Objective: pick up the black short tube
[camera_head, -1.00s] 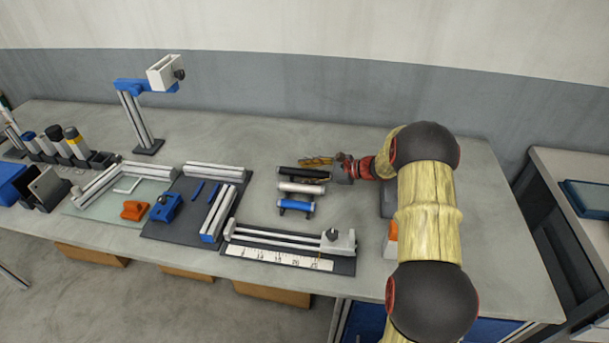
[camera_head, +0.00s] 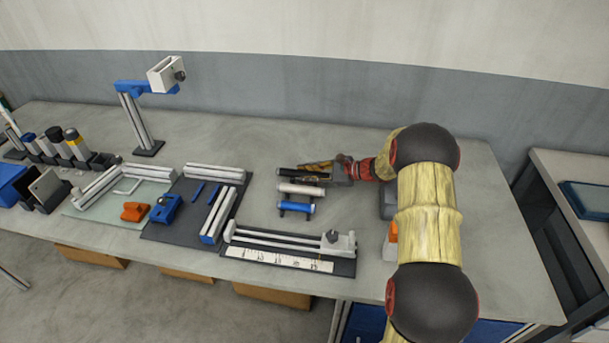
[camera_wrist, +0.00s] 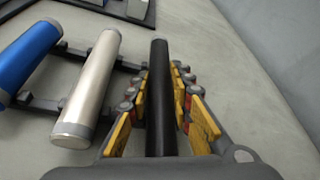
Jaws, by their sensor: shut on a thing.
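The black short tube (camera_wrist: 158,95) lies between the two fingers of my gripper (camera_wrist: 158,95) in the wrist view. The fingers are closed on it from both sides, and the tube's far end sticks out past the fingertips. In the head view the black tube (camera_head: 290,172) is at the back of the small rack, behind the silver tube, with my gripper (camera_head: 318,172) at its right part. The tube's near end is hidden by the gripper body. Whether the tube still touches the rack cannot be told.
A silver tube (camera_wrist: 92,88) and a blue tube (camera_wrist: 28,58) lie on the black rack (camera_wrist: 45,103) left of my gripper in the wrist view. In the head view, a measuring rail (camera_head: 285,240) lies in front. Bare table lies behind the rack.

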